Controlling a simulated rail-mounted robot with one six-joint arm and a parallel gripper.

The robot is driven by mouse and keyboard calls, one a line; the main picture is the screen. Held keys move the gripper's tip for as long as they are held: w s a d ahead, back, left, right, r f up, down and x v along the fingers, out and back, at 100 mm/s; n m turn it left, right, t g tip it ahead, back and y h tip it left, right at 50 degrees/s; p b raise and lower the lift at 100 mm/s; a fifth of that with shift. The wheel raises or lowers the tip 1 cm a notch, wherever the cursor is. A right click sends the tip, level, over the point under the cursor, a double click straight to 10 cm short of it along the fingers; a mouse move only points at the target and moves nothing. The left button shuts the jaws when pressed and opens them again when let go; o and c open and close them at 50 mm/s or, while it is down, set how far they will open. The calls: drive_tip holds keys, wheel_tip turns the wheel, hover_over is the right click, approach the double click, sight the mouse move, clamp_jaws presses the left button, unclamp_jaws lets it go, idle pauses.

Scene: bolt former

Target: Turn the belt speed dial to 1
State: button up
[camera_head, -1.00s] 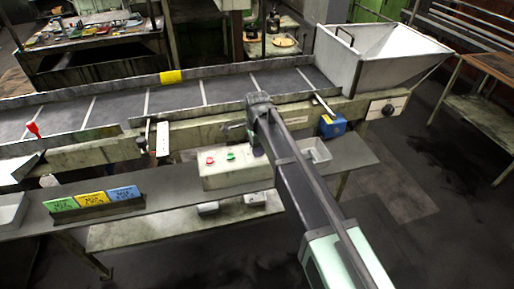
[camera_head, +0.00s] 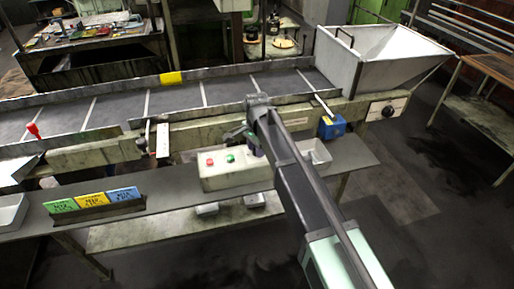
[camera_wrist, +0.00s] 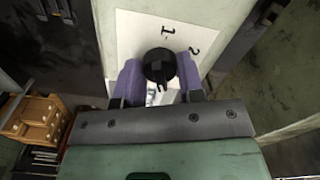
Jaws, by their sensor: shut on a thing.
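The belt speed dial, a round black knob (camera_wrist: 160,66), sits on a white plate (camera_wrist: 135,42) in the wrist view. The numerals 1 and 2 show beside it, 1 above the knob and 2 to its upper right. I cannot clearly tell which mark the knob points at. My gripper (camera_wrist: 160,82) has its purple fingers closed on either side of the knob. In the head view my gripper (camera_head: 246,138) is at the front of the conveyor frame, just above the control box; the gripped dial is hidden there.
A control box (camera_head: 222,174) with red and green buttons lies just below my gripper. A blue box (camera_head: 332,126) and another dial (camera_head: 388,111) under the white hopper (camera_head: 365,70) are to the right. Coloured cards (camera_head: 93,200) stand at left on the shelf.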

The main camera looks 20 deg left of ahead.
drive_tip(key=n, duration=1.5)
drive_tip(key=shift+n, duration=0.3)
drive_tip(key=n, duration=0.3)
drive_tip(key=shift+n, duration=0.3)
drive_tip(key=n, duration=0.4)
drive_tip(key=shift+n, duration=0.3)
drive_tip(key=n, duration=0.3)
drive_tip(key=shift+n, duration=2.4)
